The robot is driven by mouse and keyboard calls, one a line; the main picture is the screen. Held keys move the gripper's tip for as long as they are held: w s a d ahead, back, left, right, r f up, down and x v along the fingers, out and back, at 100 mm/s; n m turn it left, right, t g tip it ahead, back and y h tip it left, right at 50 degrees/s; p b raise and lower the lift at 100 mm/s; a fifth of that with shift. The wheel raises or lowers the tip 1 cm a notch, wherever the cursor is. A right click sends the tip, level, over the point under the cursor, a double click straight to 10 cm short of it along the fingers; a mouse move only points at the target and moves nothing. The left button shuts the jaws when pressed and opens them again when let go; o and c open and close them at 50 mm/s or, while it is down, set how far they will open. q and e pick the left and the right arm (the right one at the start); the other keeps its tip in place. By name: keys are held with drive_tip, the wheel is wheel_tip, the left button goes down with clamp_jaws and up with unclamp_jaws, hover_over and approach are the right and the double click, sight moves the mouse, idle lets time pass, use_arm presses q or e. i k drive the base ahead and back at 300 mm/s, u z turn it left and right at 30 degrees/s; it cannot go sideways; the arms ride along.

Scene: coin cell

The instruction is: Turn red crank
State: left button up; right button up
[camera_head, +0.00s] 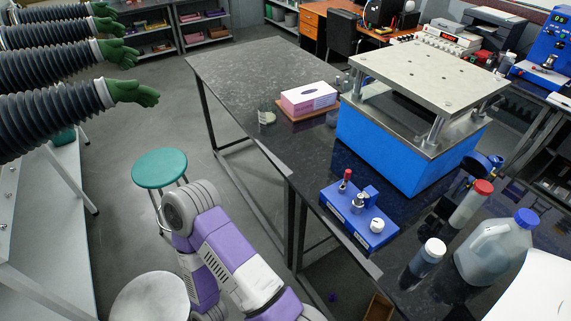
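A small blue device (352,227) sits on the dark tabletop near its front edge. An upright red handle (346,176), which looks like the red crank, stands at the device's back left corner. A silver metal part and a white round knob (376,225) are also on the device. The mechanism under the red handle is too small to make out. Purple and white links of my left arm show at the bottom, left of the device and apart from it. Neither of my grippers is in view.
A big blue press-like machine (392,149) stands behind the device. A jug (494,249), a red-capped bottle (470,205) and a small bottle (426,258) stand to the right. A tissue box (308,97) lies further back. A green stool (160,168) stands left of the table.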

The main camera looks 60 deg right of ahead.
sight(348, 172)
drive_tip(key=u, duration=0.25)
drive_tip(key=k, duration=0.6)
drive_tip(key=z, duration=1.45)
drive_tip(key=i, duration=0.1)
drive_tip(key=z, duration=0.05)
